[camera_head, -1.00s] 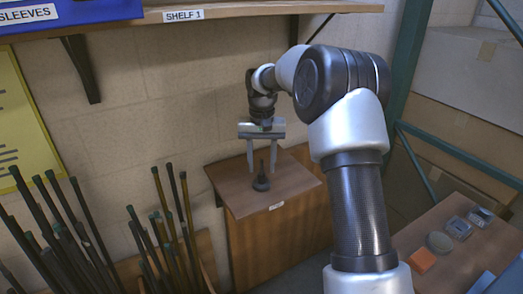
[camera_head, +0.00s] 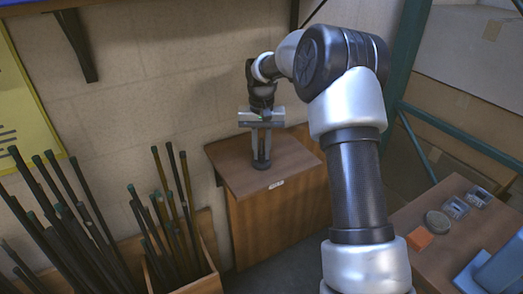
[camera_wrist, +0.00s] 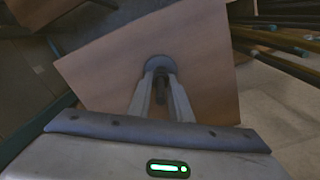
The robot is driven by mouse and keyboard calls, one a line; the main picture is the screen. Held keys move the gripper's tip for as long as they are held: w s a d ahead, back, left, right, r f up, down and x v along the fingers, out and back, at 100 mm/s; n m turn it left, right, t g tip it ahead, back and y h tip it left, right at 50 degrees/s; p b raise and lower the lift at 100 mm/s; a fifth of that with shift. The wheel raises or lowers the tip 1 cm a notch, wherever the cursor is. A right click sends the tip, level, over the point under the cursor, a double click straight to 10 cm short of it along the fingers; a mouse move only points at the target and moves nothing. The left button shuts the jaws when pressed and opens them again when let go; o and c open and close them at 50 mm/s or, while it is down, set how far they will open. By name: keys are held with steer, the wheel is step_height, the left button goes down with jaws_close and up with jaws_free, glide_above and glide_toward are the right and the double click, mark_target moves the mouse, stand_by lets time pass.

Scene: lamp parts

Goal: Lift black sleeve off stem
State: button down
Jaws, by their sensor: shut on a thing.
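The black sleeve (camera_head: 261,146) stands upright on the small wooden cabinet, mostly hidden between the fingers of my gripper (camera_head: 261,158). A dark round base (camera_head: 261,166) sits flat on the cabinet top just below the fingertips. In the wrist view, the fingers of my gripper (camera_wrist: 161,75) are shut on the dark sleeve (camera_wrist: 161,83), and the round base (camera_wrist: 159,62) shows past the tips. The stem cannot be told apart from the sleeve. I see no gap between the base and the cabinet top.
The wooden cabinet top (camera_head: 229,169) is otherwise clear. Several dark rods (camera_head: 72,215) lean in bins at left, with taller ones (camera_head: 184,180) near the cabinet. At right, a brown table (camera_head: 430,265) holds an orange block (camera_head: 419,239) and small containers. A shelf runs above.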

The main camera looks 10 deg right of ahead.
steer(key=shift+r, duration=0.25)
steer(key=shift+r+p, duration=0.35)
steer(key=shift+p, duration=0.2)
steer(key=shift+r, duration=0.1)
steer(key=shift+r+p, duration=1.6)
steer(key=shift+r, duration=0.3)
steer(key=shift+r+p, duration=1.6)
steer(key=shift+r, duration=0.4)
steer(key=shift+r+p, duration=0.6)
steer(key=shift+r, duration=0.15)
